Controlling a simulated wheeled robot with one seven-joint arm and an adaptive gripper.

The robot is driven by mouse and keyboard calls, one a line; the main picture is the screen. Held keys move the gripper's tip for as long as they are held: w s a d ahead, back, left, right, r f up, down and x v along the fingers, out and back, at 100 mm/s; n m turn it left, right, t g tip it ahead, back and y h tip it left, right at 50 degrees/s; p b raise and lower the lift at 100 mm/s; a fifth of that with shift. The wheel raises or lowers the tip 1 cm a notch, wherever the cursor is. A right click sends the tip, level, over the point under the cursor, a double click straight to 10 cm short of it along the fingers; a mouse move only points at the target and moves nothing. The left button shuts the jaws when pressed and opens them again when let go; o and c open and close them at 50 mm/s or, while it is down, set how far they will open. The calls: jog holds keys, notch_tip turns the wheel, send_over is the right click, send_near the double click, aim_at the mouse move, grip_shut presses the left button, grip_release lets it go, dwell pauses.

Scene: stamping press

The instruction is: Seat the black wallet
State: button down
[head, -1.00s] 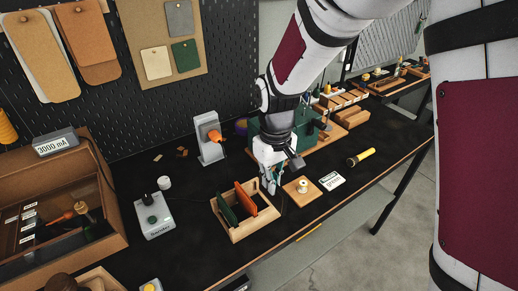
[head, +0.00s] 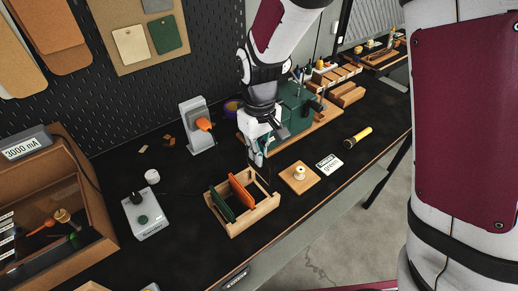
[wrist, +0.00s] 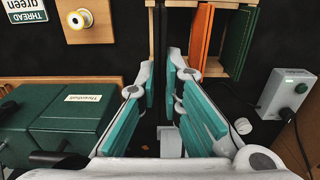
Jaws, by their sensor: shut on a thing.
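My gripper (head: 257,160) is just behind the right end of the wooden rack (head: 258,216) in the head view. In the wrist view its teal-padded fingers (wrist: 163,100) are shut on the black wallet (wrist: 161,60), a thin dark strip seen edge-on between them. The wallet is hard to tell from the black bench, and its lower end is unclear. A green wallet (head: 222,203) and an orange wallet (head: 240,190) stand upright in the rack; they also show in the wrist view as orange (wrist: 200,40) and green (wrist: 238,40).
A spool on a wooden block (head: 299,175), a thread card (head: 329,163) and a flashlight (head: 357,138) lie to the right. A grey control box (head: 146,217) stands left of the rack. The green press (head: 296,110) is behind my gripper.

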aim_at(259, 173)
jog(key=shift+f+b, duration=0.4)
jog(key=shift+f, duration=1.55)
jog(key=shift+f, duration=1.35)
jog(key=shift+f+b, duration=0.3)
jog(key=shift+f, duration=0.05)
jog(key=shift+f, duration=0.75)
jog(key=c, duration=1.7)
grip_release()
jog(key=shift+o, duration=0.2)
jog(key=shift+r, duration=0.1)
notch_tip(259, 173, up, 11)
jog(key=shift+r, duration=0.4)
